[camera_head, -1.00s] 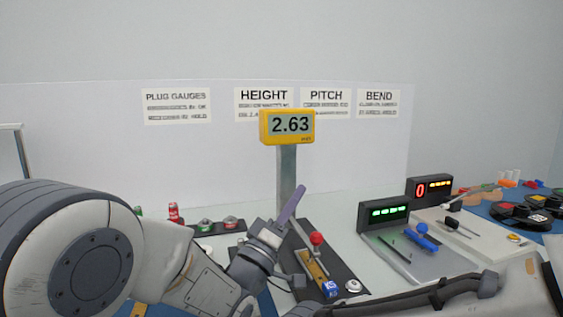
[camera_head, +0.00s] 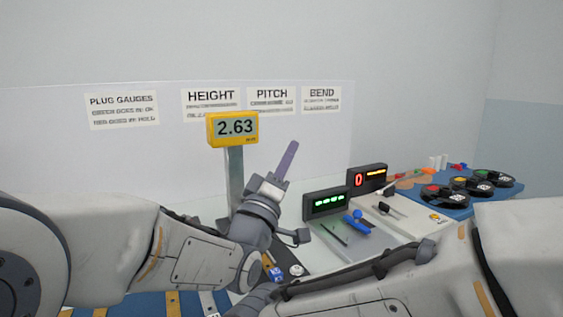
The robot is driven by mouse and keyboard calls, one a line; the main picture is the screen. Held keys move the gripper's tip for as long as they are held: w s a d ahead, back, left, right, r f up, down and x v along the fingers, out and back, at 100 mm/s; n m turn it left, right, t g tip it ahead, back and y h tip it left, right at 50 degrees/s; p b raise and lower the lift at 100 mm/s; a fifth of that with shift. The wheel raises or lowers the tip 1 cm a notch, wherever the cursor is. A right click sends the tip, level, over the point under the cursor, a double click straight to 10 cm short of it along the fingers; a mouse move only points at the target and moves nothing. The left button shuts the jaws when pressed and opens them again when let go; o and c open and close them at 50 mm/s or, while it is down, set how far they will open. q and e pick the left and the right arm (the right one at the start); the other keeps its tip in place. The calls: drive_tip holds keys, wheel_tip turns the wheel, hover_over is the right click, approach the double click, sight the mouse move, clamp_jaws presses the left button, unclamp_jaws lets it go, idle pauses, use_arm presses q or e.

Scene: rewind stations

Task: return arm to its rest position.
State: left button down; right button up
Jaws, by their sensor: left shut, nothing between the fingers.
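My left arm comes in from the left, and its gripper (camera_head: 286,163) points up and slightly right in front of the height gauge. Its purple-grey fingers are together with nothing between them, and they touch nothing that I can see. My right arm reaches in from the right along the lower edge. Its dark wrist end lies at the bottom middle, and its fingers are not visible. The yellow height display (camera_head: 232,128) reads 2.63 on its grey post (camera_head: 235,178). My left gripper and forearm hide much of the gauge's base.
A blue clamp (camera_head: 356,222) lies in front. A blue mat (camera_head: 421,197) holds black spools at the right. A blue-labelled block (camera_head: 276,274) shows below my left gripper.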

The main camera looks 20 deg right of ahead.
use_arm(q)
drive_tip(key=shift+s+d, duration=0.2)
drive_tip(key=shift+d, duration=0.1)
